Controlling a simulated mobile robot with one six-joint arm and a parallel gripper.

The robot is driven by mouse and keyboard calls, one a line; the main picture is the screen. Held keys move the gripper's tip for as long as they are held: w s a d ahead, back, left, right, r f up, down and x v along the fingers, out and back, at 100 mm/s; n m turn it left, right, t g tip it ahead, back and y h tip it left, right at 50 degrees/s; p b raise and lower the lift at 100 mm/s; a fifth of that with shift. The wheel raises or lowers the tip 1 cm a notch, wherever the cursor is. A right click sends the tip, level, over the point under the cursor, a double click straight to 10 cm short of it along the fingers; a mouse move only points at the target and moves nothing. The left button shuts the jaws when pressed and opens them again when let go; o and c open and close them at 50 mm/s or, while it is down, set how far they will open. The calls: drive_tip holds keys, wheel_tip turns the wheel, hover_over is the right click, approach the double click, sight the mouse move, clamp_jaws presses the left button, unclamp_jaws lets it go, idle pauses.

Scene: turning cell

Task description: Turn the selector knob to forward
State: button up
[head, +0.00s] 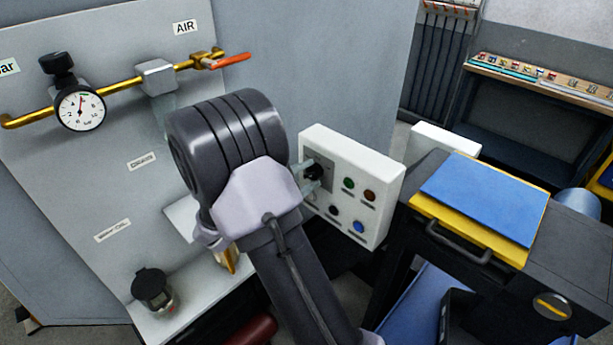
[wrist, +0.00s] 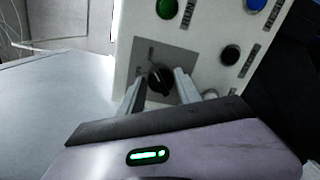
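The selector knob (wrist: 158,77) is black and sits on a grey plate on the white control panel (head: 378,190). In the head view the knob (head: 315,172) is partly hidden by my fingers. My gripper (wrist: 160,84) is at the panel, with one finger on each side of the knob. The fingers stand apart and narrow slits seem to show beside the knob, so the gripper looks open around it. I cannot read the knob's pointer direction or the small marks on the plate.
The panel also carries a green button (head: 349,184), a red-brown button (head: 370,195), a black button (head: 333,210) and a blue button (head: 359,227), close to my gripper. A pressure gauge (head: 80,108) and brass pipe are at left. A blue-topped cart (head: 485,198) stands at right.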

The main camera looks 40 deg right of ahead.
drive_tip(key=shift+o, duration=1.3)
drive_tip(key=a+p, duration=0.2)
drive_tip(key=a, duration=1.5)
drive_tip(key=shift+s+a+r, duration=0.2)
drive_tip(key=shift+s+r, duration=0.1)
drive_tip(key=shift+r, duration=0.1)
